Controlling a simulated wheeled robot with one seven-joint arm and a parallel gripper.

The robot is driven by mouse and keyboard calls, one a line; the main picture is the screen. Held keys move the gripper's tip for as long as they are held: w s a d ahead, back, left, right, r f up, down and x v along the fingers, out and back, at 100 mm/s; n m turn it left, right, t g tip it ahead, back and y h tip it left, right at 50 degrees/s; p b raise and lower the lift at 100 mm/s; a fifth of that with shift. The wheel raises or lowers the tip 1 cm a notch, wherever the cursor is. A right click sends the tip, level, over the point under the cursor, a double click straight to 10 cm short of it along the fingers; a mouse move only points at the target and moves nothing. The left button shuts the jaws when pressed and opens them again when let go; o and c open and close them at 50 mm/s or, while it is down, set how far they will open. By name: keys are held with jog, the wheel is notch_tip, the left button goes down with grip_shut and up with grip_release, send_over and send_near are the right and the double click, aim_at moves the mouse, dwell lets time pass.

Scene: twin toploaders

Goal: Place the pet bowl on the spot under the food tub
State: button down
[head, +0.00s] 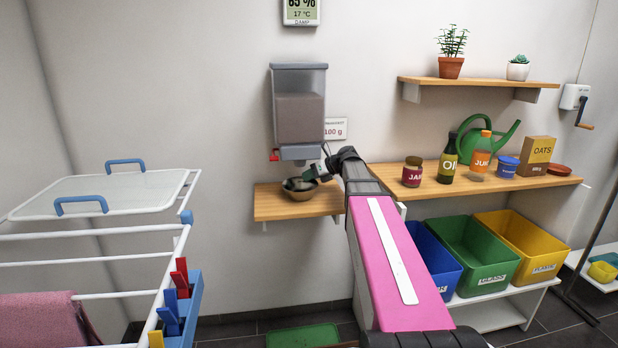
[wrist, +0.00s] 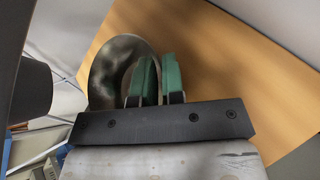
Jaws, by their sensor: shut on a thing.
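My gripper (head: 312,178) reaches in from the right and is shut on the bowl's rim, just below the tub's outlet. In the wrist view the two green fingers (wrist: 157,78) pinch the near right side of the metallic bowl (wrist: 112,66), over the wooden surface. I cannot tell whether the bowl's base touches the shelf.
A drying rack (head: 100,195) with a white tray stands at the left. A longer shelf (head: 480,187) with a jam jar, bottles and an oats box is at the right, above coloured bins (head: 472,250).

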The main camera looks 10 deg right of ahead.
jog(key=c, duration=1.2)
grip_release()
jog(key=v, duration=1.2)
